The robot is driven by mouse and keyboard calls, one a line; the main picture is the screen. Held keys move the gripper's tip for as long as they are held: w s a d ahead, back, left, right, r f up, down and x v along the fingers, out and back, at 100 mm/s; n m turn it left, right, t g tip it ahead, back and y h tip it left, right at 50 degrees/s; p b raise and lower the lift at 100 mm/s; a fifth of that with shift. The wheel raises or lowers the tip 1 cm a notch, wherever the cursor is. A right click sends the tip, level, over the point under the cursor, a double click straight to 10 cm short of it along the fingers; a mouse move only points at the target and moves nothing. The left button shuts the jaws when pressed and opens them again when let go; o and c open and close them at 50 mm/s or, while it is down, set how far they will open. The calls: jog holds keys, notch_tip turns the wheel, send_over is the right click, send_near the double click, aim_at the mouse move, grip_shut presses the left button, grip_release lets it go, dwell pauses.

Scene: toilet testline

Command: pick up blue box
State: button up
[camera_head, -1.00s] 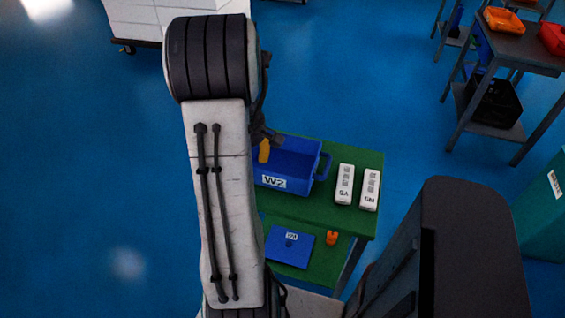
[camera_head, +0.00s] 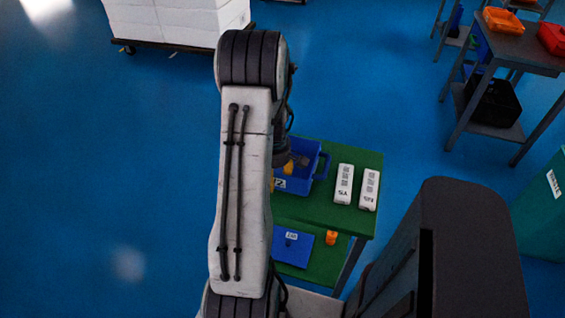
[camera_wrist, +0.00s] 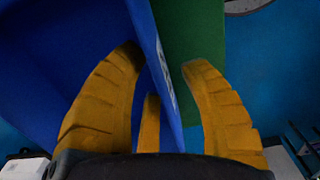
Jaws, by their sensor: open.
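The blue box (camera_head: 306,177) stands on the green-topped table (camera_head: 345,225). It is open at the top and has a white label on its near side. My gripper (camera_head: 283,175) is open at the near left part of the box, partly hidden by my arm. In the wrist view, the yellow fingers of my gripper (camera_wrist: 163,58) are apart. The blue box's labelled wall (camera_wrist: 152,40) runs between them, with two fingers on the left, inner side and one on the right, outer side. I cannot tell whether any finger touches the wall.
Two white labelled items (camera_head: 344,184) (camera_head: 369,190) lie right of the box. A lower green shelf holds a blue labelled object (camera_head: 292,246) and a small orange part (camera_head: 331,238). A grey table (camera_head: 520,50) with bins stands at the upper right. Blue floor is free at left.

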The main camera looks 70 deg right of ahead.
jog(key=shift+f, duration=0.45)
grip_shut()
dwell(0.4)
